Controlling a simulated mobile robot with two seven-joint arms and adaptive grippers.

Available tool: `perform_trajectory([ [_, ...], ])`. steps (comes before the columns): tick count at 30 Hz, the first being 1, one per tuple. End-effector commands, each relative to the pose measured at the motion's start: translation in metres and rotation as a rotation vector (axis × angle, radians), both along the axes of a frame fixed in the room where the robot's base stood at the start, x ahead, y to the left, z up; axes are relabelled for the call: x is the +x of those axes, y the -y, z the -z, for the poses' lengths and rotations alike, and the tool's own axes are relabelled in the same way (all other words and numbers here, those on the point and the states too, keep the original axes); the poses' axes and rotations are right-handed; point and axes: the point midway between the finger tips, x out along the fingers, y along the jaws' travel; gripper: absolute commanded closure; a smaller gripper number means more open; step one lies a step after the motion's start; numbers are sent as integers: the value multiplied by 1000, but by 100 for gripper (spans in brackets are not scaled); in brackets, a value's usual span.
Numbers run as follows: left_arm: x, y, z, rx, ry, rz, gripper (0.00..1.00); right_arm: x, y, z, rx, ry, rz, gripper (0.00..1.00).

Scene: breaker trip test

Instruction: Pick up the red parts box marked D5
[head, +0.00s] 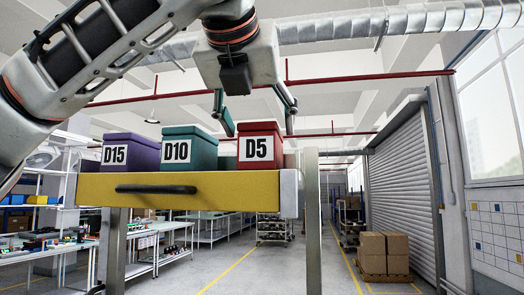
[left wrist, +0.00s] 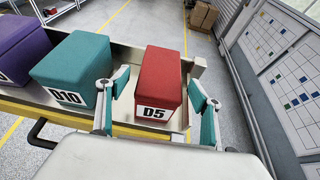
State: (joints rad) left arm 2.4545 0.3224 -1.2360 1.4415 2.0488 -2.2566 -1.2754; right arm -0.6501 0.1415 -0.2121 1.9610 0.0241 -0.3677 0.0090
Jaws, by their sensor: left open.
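The red parts box marked D5 (head: 260,146) stands upright at the right end of a yellow-fronted drawer (head: 170,191). In the left wrist view the red box (left wrist: 159,80) sits between the two fingers of my left gripper (left wrist: 159,108). In the head view my left gripper (head: 257,120) hangs down from above with its fingers open, one on each side of the red box's top. I see no clear contact with the box. My right gripper is in neither view.
A teal box marked D10 (head: 190,147) stands left of the red box, with a purple box marked D15 (head: 131,153) beyond it. The drawer has a dark handle (head: 156,189). Cartons (head: 384,252) stand on the floor at the right. Workbenches (head: 45,257) are at the left.

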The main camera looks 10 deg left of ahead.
Motion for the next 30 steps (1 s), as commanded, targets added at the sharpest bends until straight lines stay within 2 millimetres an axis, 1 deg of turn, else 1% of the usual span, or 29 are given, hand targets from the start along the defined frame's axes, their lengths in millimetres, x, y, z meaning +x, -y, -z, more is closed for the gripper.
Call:
perform_trajectory([
  [3,19,1,3,-1,-5,1,35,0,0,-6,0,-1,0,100],
  [7,34,0,10,-1,-3,1,35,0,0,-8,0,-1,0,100],
  [11,42,0,13,0,-1,0,35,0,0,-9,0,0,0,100],
  [17,42,0,13,0,-1,0,35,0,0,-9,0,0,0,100],
  [18,42,0,13,0,-1,0,37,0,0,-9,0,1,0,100],
  [20,42,0,13,0,-1,0,53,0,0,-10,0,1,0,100],
  [21,42,0,13,0,-1,0,63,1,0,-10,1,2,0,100],
  [23,42,0,13,0,-1,0,79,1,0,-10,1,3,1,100],
  [24,42,0,13,0,-1,0,85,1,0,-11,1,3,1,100],
  [30,42,-1,13,-1,0,0,85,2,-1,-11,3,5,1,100],
])
